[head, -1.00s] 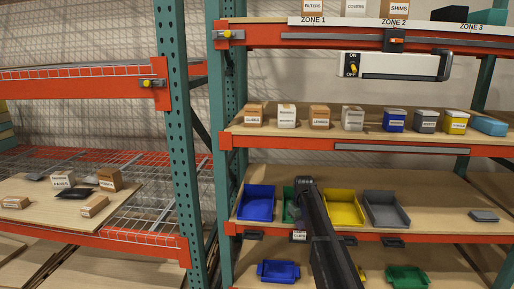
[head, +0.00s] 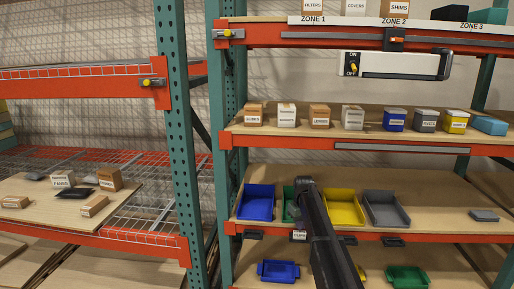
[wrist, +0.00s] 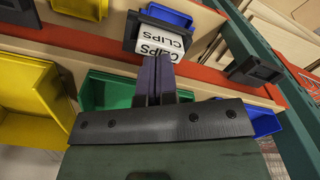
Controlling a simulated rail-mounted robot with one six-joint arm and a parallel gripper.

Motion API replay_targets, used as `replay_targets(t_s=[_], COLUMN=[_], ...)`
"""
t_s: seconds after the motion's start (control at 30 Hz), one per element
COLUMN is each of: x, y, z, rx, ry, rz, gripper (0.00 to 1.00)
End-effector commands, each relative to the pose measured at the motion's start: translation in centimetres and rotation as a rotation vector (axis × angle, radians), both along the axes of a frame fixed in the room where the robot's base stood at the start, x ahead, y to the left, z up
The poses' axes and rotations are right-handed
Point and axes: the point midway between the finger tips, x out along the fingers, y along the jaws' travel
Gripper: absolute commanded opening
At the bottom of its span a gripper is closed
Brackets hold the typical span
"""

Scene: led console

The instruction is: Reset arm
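My gripper (wrist: 157,62) shows in the wrist view with its two dark fingers side by side and almost no gap. Their tips overlap the near edge of a white CLIPS label (wrist: 162,42), which appears upside down in a black holder on the shelf edge. I cannot tell whether the tips touch the label. The label also shows in the head view (head: 299,236), just left of my arm (head: 325,235). My arm reaches up in front of the green bin (head: 289,205); the fingers cannot be made out there.
A blue bin (head: 256,203), a yellow bin (head: 344,208) and a grey bin (head: 386,209) stand on the same shelf. Lower down are another blue bin (head: 279,271) and a green one (head: 407,278). The green rack post (head: 178,150) stands to the left. The shelf's right part is mostly clear.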

Motion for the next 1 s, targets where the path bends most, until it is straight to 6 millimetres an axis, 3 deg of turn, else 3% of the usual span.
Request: replay_targets(t_s=[1.0], x=[0.0], y=[0.0], z=[-1.6], rx=[0.000], ry=[0.000], rz=[0.000], gripper=[0.00])
